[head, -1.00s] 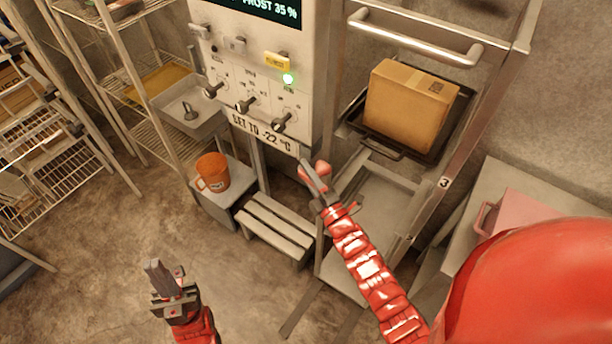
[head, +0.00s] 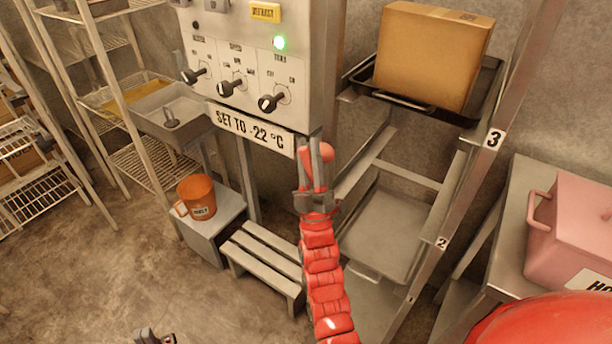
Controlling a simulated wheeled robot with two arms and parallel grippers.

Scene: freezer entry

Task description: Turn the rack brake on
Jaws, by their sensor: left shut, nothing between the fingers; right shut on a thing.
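The tall metal rack (head: 463,190) stands at the right of the panel, with the numbers 3 and 2 on its post. My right gripper (head: 315,150) is at the rack's left front side, just below the panel sign. It is shut on a red rounded knob (head: 326,152), which looks like the brake handle. The fingers hide part of the knob, and its mounting cannot be seen. My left gripper (head: 153,336) is shut and empty at the bottom edge, mostly out of the picture.
The control panel (head: 250,75) has dark knobs, a lit green lamp and a sign, "SET TO -22 °C" (head: 250,129). A cardboard box (head: 433,55) sits on a dark tray in the rack. An orange mug (head: 198,197), a slatted step (head: 262,262) and a pink pot (head: 575,235) stand nearby.

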